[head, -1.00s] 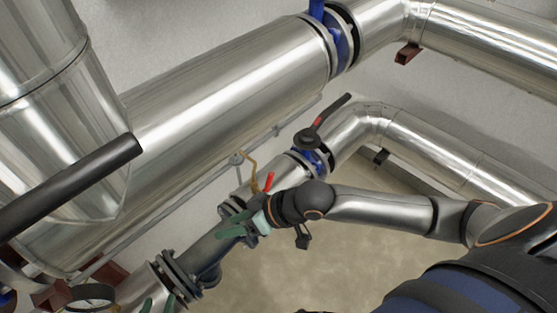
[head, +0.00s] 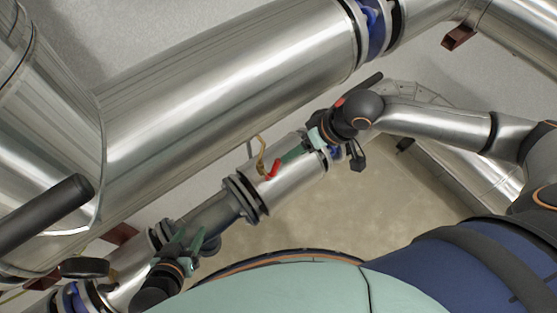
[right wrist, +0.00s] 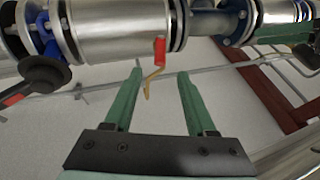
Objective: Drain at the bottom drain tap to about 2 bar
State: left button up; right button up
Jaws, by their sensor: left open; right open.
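The drain tap has a red lever (head: 272,170) and a bent brass spout (head: 262,155), on the lower metal-clad pipe in the head view. In the right wrist view the red lever (right wrist: 160,50) and brass spout (right wrist: 150,83) show between the fingertips in the picture; I cannot tell how far beyond them. My right gripper (head: 288,156) is open and empty, with green fingers close to the red lever at its upper right. Contact is not clear. My left gripper (head: 187,243) is open near the pipe's lower-left flanges. No readable pressure gauge face shows.
A large clad pipe (head: 220,85) runs above the lower pipe (head: 295,180). A black-handled valve with a red mark (right wrist: 35,80) is at the left in the wrist view. A dark round fitting (head: 85,267) is at lower left. Bare floor (head: 400,190) lies below the pipe.

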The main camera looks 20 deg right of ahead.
aim_at(280, 164)
jog(key=b+x, duration=0.2)
jog(key=x, duration=0.9)
jog(key=shift+a+b, duration=0.1)
jog(key=shift+b, duration=0.3)
jog(key=shift+r, duration=0.1)
jog(key=shift+c, duration=0.3)
grip_shut()
